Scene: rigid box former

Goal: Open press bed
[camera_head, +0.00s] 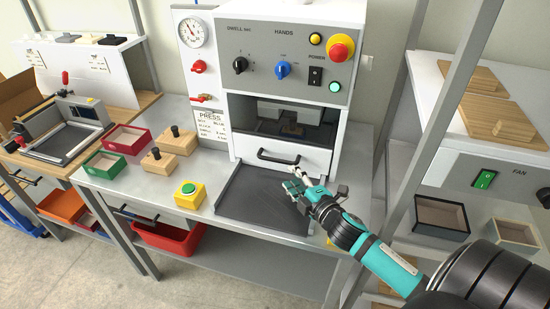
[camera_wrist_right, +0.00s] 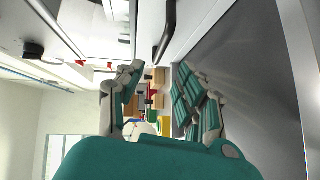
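The press (camera_head: 290,60) is a white machine with a grey control panel. Below its dark opening is a white front panel (camera_head: 312,151) with a black bar handle (camera_head: 290,158); the handle also shows in the wrist view (camera_wrist_right: 166,30). A dark grey tray-like plate (camera_head: 250,197) with low rims lies on the bench in front. My right gripper (camera_head: 298,178) is over this plate, just in front of and below the handle. Its fingers are apart and empty in the wrist view (camera_wrist_right: 160,100), and the handle is not between them. My left gripper is not seen.
Left of the plate stand a yellow box with a green button (camera_head: 189,194), wooden blocks (camera_head: 170,148), a red box (camera_head: 127,139) and a green box (camera_head: 104,164).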

